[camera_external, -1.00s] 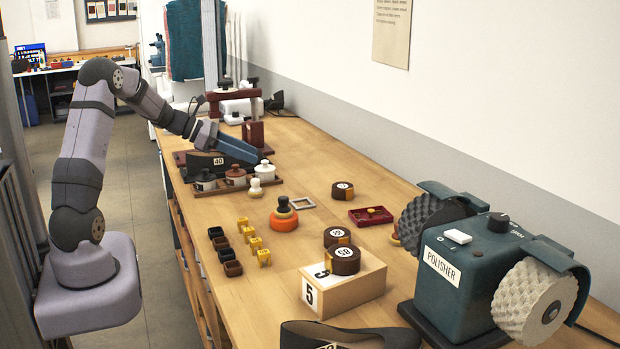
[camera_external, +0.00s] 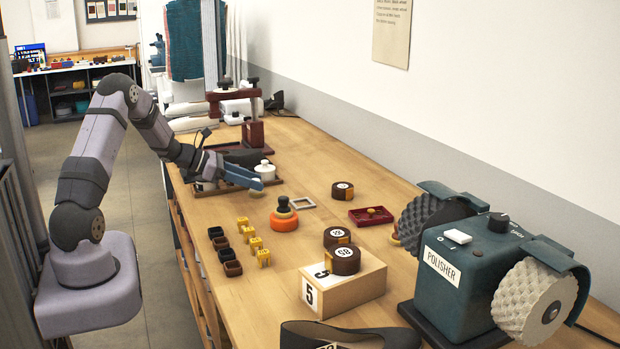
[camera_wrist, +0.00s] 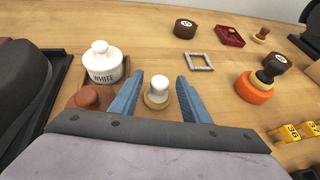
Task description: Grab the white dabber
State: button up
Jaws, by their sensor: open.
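The white dabber (camera_wrist: 158,92) has a rounded white top on a pale yellow base. It stands upright on the bench between the two blue fingers of my gripper (camera_wrist: 158,82) in the wrist view. The fingers are open, with a visible gap on both sides of its top. In the external view my gripper (camera_external: 259,184) reaches down over the bench, and its fingers hide most of the dabber.
A white lidded pot (camera_wrist: 102,68) labelled WHITE and a terracotta-lidded pot (camera_wrist: 88,97) stand close on the left. A square frame (camera_wrist: 199,62) and an orange piece with a black knob (camera_wrist: 256,92) lie to the right. The polisher (camera_external: 470,270) is farther off.

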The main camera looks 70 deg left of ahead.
aim_at(268, 194)
jog(key=shift+p+x, duration=0.75)
jog(key=shift+x, duration=1.85)
grip_shut()
